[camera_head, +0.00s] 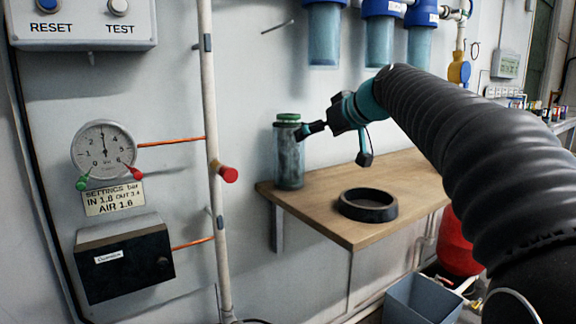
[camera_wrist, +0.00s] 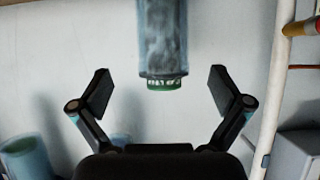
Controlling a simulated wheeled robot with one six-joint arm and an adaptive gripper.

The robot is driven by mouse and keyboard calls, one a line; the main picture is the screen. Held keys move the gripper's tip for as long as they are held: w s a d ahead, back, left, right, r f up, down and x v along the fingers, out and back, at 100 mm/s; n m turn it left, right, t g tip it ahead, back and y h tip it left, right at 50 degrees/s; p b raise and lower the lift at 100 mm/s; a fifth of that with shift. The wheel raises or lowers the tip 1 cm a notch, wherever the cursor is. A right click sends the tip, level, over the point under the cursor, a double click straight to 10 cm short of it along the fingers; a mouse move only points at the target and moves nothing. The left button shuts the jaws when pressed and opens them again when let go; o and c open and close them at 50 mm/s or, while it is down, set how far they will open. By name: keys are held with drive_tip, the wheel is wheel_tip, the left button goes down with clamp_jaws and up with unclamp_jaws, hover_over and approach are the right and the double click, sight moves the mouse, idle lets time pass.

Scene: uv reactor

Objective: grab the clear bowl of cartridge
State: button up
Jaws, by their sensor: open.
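The clear bowl (camera_head: 290,160) stands upright on the left end of the wooden shelf. It is a greyish see-through cylinder with a green top (camera_head: 288,117). My gripper (camera_head: 309,129) is at the right of its upper part, just below the green top. In the wrist view the picture is upside down, and the bowl (camera_wrist: 162,40) hangs in from the top edge with its green end low. My open gripper (camera_wrist: 160,92) has one finger to each side of that green end, with clear gaps. Whether the fingertips reach around the bowl in depth I cannot tell.
A black ring (camera_head: 367,204) lies on the wooden shelf (camera_head: 415,180), right of the bowl. A white vertical pipe (camera_head: 208,100) with a red valve knob (camera_head: 228,174) stands left of the bowl. Blue-topped filter housings (camera_head: 380,35) hang on the wall above. A grey bin (camera_head: 420,302) is below.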

sight(289, 149)
drive_tip(key=p+x, duration=0.1)
drive_tip(key=x, duration=1.1)
drive_tip(key=shift+w+a+f, duration=0.1)
drive_tip(key=shift+a+f, duration=0.05)
drive_tip(key=shift+a, duration=0.15)
drive_tip(key=c, duration=1.2)
